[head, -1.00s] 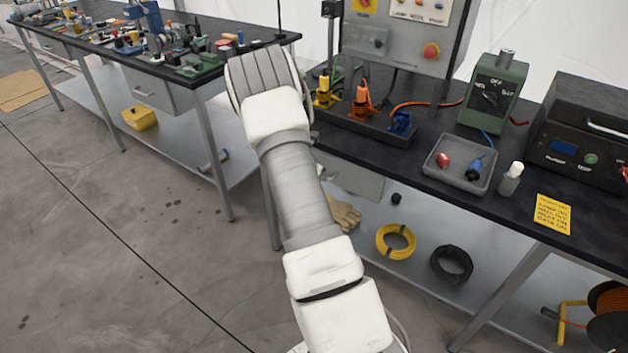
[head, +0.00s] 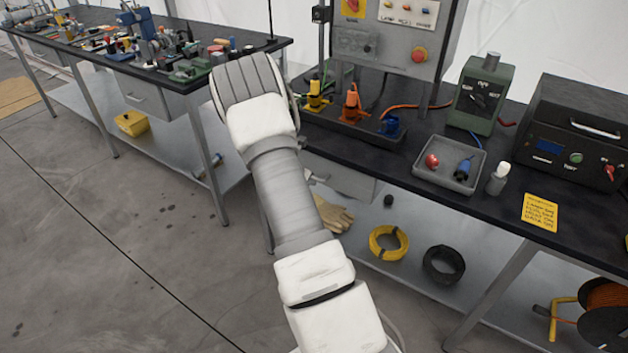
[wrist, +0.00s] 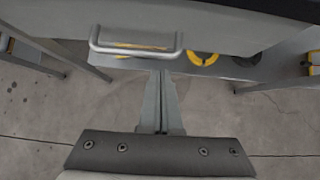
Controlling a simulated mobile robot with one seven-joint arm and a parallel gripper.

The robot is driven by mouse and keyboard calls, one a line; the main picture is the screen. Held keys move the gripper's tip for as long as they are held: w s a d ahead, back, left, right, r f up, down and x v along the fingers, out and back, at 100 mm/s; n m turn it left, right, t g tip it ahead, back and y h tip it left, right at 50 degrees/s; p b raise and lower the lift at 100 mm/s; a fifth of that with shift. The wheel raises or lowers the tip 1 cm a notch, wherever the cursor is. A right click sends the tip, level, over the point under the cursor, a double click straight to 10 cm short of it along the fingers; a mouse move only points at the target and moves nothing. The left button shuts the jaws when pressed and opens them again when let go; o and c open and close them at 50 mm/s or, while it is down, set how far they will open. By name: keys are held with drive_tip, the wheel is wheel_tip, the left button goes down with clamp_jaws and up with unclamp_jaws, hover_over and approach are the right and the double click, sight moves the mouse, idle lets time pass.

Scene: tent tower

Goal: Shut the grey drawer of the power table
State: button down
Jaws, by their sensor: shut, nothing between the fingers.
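The power table (head: 465,205) has a black top and stands at the right in the head view. Its grey drawer (head: 349,183) shows under the front edge, partly hidden by my arm. The drawer front looks close under the tabletop edge; I cannot tell whether a small gap is left. Its bar handle (head: 318,176) shows beside my arm. In the wrist view the grey drawer front (wrist: 225,28) fills the top, with the metal handle (wrist: 137,50) across it. My gripper (wrist: 162,74) is shut and empty, its tips just below the handle in the picture; contact is unclear. The head view hides the gripper.
A glove (head: 333,216), a yellow coil (head: 388,243) and a black coil (head: 443,265) lie on the lower shelf. A second workbench (head: 200,83) with its own drawer (head: 135,95) stands at the left. The floor in front is clear.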

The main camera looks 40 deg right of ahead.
drive_tip(key=a+p+v, duration=0.1)
drive_tip(key=v, duration=1)
drive_tip(key=shift+f+p, duration=0.2)
drive_tip(key=shift+p, duration=0.2)
drive_tip(key=s+a+r+m+y+p, duration=0.1)
drive_tip(key=s+a+r+m, duration=0.25)
drive_tip(key=r, duration=0.35)
drive_tip(key=s+a+r+m+p, duration=0.1)
drive_tip(key=s+a+r+m, duration=0.3)
drive_tip(key=r, duration=0.3)
drive_tip(key=s+a+r+m+y+p, duration=0.1)
drive_tip(key=s+a+r+m, duration=0.15)
drive_tip(key=r+m, duration=0.4)
drive_tip(key=s+a+r+m+t+y+p, duration=0.1)
drive_tip(key=s+a+r+m, duration=0.3)
drive_tip(key=s+a, duration=0.4)
drive_tip(key=s+a+r+m+t+y+p, duration=0.1)
drive_tip(key=s+a+r+m+t+y, duration=0.1)
drive_tip(key=s+a+r, duration=0.5)
drive_tip(key=shift+s+a+m+y, duration=0.75)
drive_tip(key=shift+s+m+y, duration=0.15)
drive_tip(key=shift+y, duration=0.3)
